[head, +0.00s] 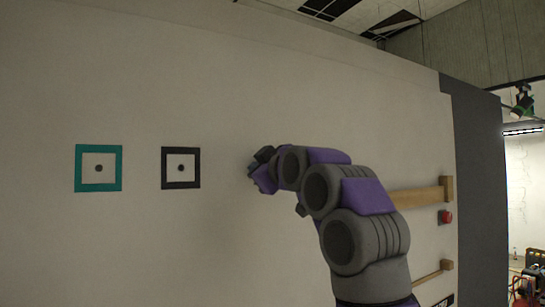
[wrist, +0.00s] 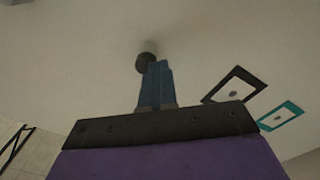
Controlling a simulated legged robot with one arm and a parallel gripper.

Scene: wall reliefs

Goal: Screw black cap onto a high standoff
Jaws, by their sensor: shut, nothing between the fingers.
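In the wrist view, a dark round cap (wrist: 146,60) sits at the near end of a short pale standoff (wrist: 150,46) that sticks out from the white wall. My gripper (wrist: 160,66) has its blue fingers shut, with nothing between them. The fingertips are right beside the cap and overlap its right edge in the picture; I cannot tell whether they touch it. In the head view, my gripper (head: 254,166) is close to the wall, and the wrist hides the cap and standoff.
Wooden bars (head: 415,197) and a red button (head: 445,217) are at right, behind my arm. The wall between black frame and gripper is clear.

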